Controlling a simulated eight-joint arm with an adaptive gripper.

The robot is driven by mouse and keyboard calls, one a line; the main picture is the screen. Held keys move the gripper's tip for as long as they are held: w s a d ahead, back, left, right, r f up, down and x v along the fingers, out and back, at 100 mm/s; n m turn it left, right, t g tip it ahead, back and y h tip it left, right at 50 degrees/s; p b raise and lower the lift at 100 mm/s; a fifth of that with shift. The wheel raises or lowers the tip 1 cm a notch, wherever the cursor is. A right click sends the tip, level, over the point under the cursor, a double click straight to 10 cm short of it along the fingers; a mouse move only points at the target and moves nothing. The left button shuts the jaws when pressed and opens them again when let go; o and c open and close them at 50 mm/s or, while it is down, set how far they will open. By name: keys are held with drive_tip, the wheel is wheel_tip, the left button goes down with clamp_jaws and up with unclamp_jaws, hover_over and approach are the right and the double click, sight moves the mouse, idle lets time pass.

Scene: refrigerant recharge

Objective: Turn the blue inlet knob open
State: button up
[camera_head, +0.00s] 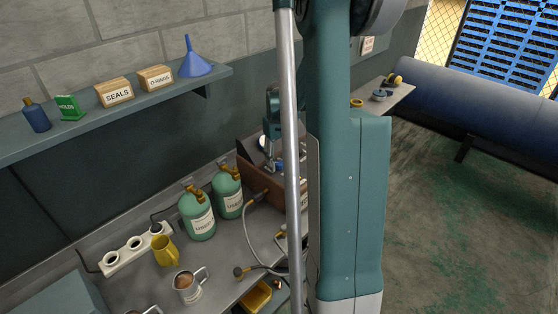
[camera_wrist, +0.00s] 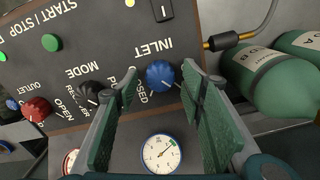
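The blue inlet knob (camera_wrist: 161,75) sits on the dark control panel (camera_wrist: 118,62), below the upside-down INLET label in the wrist view. My gripper (camera_wrist: 160,88) is open, with one finger on each side of the knob. Gaps show between the knob and the fingers, the narrower one at the right finger. The left finger partly covers the CLOSED label. I cannot clearly tell the knob's pointer direction. In the head view, my arm hides most of the brown-sided panel unit (camera_head: 262,182) and the knob.
A yellow mug (camera_head: 165,251) is on the bench.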

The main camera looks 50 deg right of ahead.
sight(277, 163)
wheel_tip(277, 163, up, 12)
idle(0.8)
idle(0.3)
drive_tip(key=s+a+r+n+t+h+b, duration=0.1)
drive_tip(key=s+a+r+t, duration=0.15)
drive_tip(key=a, duration=0.95)
drive_tip(key=s+a+r+n+t+b, duration=0.15)
drive_tip(key=a+r, duration=0.25)
drive_tip(key=a, duration=0.9)
drive_tip(key=s+a+f+t, duration=0.1)
drive_tip(key=s+a+f, duration=0.1)
drive_tip(key=s+a, duration=0.4)
drive_tip(key=s+a+f+t+y+b, duration=0.1)
drive_tip(key=s+a, duration=0.5)
drive_tip(key=a, duration=0.7)
drive_tip(key=shift+s+a+f+n+t, duration=0.3)
drive_tip(key=shift+s+f+n+t, duration=0.15)
drive_tip(key=shift+f+t, duration=0.15)
